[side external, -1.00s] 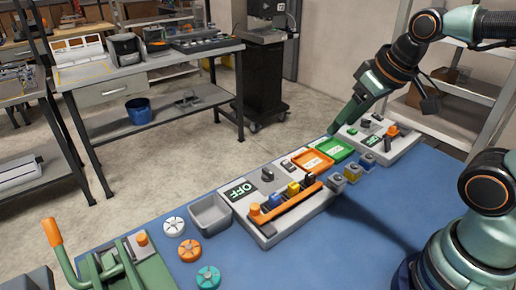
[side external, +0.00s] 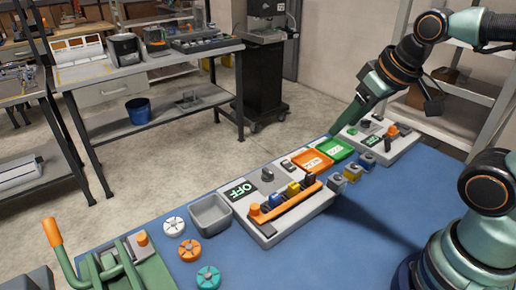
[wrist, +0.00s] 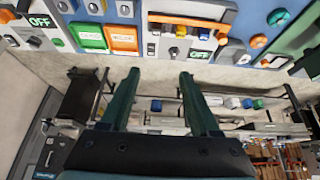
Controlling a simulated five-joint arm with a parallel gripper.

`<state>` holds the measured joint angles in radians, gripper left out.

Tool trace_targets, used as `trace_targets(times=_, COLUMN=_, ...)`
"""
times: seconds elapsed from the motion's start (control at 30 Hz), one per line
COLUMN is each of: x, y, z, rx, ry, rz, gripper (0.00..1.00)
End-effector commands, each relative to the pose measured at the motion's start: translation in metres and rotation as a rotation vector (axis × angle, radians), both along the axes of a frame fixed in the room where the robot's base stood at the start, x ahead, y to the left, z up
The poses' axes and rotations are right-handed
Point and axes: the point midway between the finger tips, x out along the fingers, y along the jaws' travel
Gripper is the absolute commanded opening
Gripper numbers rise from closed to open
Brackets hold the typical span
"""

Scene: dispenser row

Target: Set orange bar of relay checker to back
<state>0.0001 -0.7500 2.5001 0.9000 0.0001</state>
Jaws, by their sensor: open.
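The relay checker, a pale grey box (side external: 268,238) with an OFF display (side external: 241,190), stands on the blue table in the side view. Its long orange bar (side external: 290,204) lies along the side nearer my base, in front of a row of blue, yellow and black blocks. An orange knob (side external: 255,210) is at the bar's left end. My gripper (side external: 333,129) is well right of the bar, raised by the green tray, and touches nothing that I can see. In the wrist view my gripper (wrist: 158,75) has its two fingers wide apart with nothing between them.
A green tray (side external: 338,149) and an orange tray (side external: 312,161) lie right of the checker, then another grey device (side external: 383,146). Several small blocks stand in front. A grey bin (side external: 210,214), round discs and a green lever fixture (side external: 120,265) are to the left.

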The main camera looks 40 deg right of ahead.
Motion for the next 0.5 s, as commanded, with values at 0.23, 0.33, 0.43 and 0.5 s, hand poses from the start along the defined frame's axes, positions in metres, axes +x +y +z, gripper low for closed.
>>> trace_targets(times=0.23, x=0.005, y=0.005, z=0.001, rx=-0.001, ry=0.022, rz=0.021, gripper=0.59)
trace_targets(times=0.33, x=0.014, y=0.017, z=0.001, rx=-0.006, ry=0.067, rz=0.064, gripper=0.59)
trace_targets(times=0.43, x=0.028, y=0.034, z=-0.001, rx=-0.014, ry=0.131, rz=0.123, gripper=0.59)
trace_targets(times=0.5, x=0.038, y=0.049, z=-0.004, rx=-0.022, ry=0.178, rz=0.168, gripper=0.59)
